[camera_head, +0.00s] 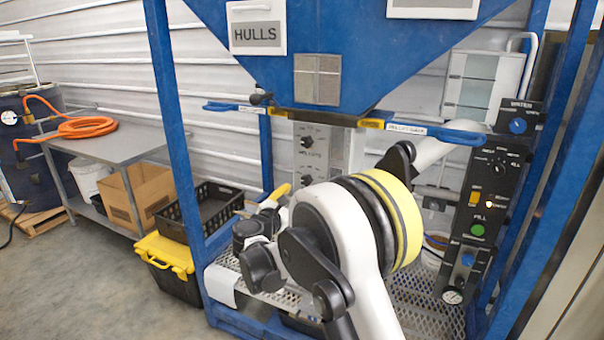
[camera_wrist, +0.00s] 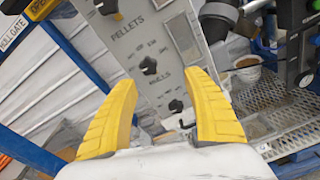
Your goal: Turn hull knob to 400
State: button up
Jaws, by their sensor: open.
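A grey control panel (camera_wrist: 165,35) stands beyond my fingers in the wrist view, tilted in the picture. It carries black knobs and the words PELLETS and HULLS. One knob (camera_wrist: 148,66) sits just above the HULLS word, and a lower knob (camera_wrist: 176,106) sits below it, between my fingertips in the picture. I cannot tell which is the hull knob, and the scale marks are too small to read. My gripper (camera_wrist: 160,80) is open, its yellow fingers apart and empty, pointing at the panel. The panel also shows in the head view (camera_head: 336,150), its lower part hidden by my arm.
A blue hopper (camera_head: 390,50) with a HULLS sign hangs above the panel. Blue gate handles (camera_head: 450,134) jut out below it. A black control box (camera_head: 482,210) stands at right, and blue posts (camera_head: 172,110) frame the space. A mesh platform (camera_head: 420,305) lies below.

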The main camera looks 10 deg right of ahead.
jog(key=shift+n+t, duration=0.5)
jog(key=shift+n, duration=0.4)
jog(key=x, duration=0.3)
jog(key=a+b+x, duration=0.1)
jog(key=x, duration=0.3)
jog(key=w+x, duration=0.1)
jog(key=x, duration=0.3)
jog(key=shift+w+a+f+b, duration=0.1)
jog(key=shift+a+f+b, duration=0.1)
jog(key=shift+a+b, duration=0.15)
jog(key=c, duration=1.2)
